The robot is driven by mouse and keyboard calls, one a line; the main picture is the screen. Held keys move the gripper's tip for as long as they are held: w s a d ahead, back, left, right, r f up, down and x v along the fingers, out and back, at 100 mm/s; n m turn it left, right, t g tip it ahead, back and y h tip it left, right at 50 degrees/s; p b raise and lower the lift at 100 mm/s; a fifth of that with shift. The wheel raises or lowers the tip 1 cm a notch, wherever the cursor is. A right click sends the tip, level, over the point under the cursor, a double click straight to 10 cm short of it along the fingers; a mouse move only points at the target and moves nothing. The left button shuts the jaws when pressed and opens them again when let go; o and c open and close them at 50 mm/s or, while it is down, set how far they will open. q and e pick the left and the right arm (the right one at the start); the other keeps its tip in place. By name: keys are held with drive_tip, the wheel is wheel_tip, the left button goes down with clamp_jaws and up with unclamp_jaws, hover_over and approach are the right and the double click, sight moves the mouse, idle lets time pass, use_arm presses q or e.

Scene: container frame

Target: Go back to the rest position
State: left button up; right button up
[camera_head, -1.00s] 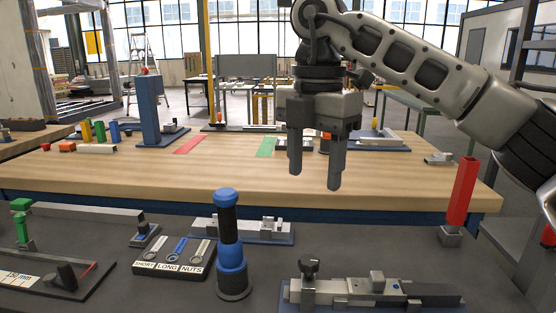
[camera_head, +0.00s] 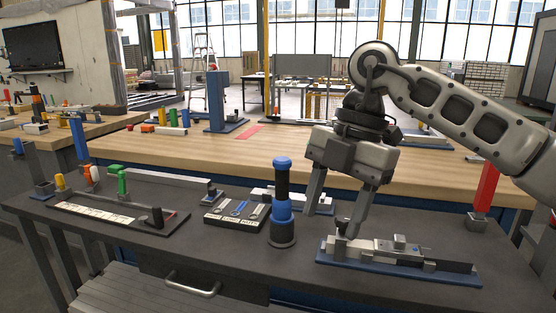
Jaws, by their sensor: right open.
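My right gripper (camera_head: 333,222) comes in from the right, above the dark front table (camera_head: 130,258). Its two fingers are apart and point down, with nothing visible between them. The fingertips appear just behind and above the left end of a grey metal fixture on a blue base (camera_head: 390,262); whether they touch it I cannot tell. My left gripper is out of view.
A blue and black cylinder (camera_head: 282,205) stands left of my right gripper. A red post (camera_head: 486,187) stands at the right. A wooden bench (camera_head: 290,150) is behind.

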drive_tip(key=s+a+f+n+g+y+p, duration=0.1)
drive_tip(key=s+a+n+g+y, duration=0.15)
drive_tip(key=s+a+y, duration=0.4)
drive_tip(key=s+a+f+n+g+y, duration=0.1)
drive_tip(key=s+a+g+y, duration=0.2)
drive_tip(key=a+y, duration=0.65)
drive_tip(key=w+d+f+m+t+h, duration=0.3)
drive_tip(key=d+f+m+t, duration=0.3)
drive_tip(key=m+t, duration=0.65)
drive_tip(key=w+d+f+m+t+h, duration=0.35)
drive_tip(key=d+f+m+t, duration=0.2)
drive_tip(key=m+t, duration=0.7)
drive_tip(key=s+d+f+m+g+h, duration=0.1)
drive_tip(key=s+d+f+g+h, duration=0.1)
drive_tip(key=f, duration=0.5)
drive_tip(key=s+d+f+m+g+h+p, duration=0.1)
drive_tip(key=s+d+f+g+h, duration=0.2)
drive_tip(key=s+d+f+h, duration=0.1)
drive_tip(key=s+d+f+m+g+h, duration=0.1)
drive_tip(key=s+d+f+g+h, duration=0.1)
drive_tip(key=s+f, duration=0.5)
wheel_tip(320, 180, down, 3)
drive_tip(key=shift+s+d+r+m+h, duration=0.2)
drive_tip(key=shift+d+m+h, duration=0.2)
drive_tip(key=shift+d, duration=0.85)
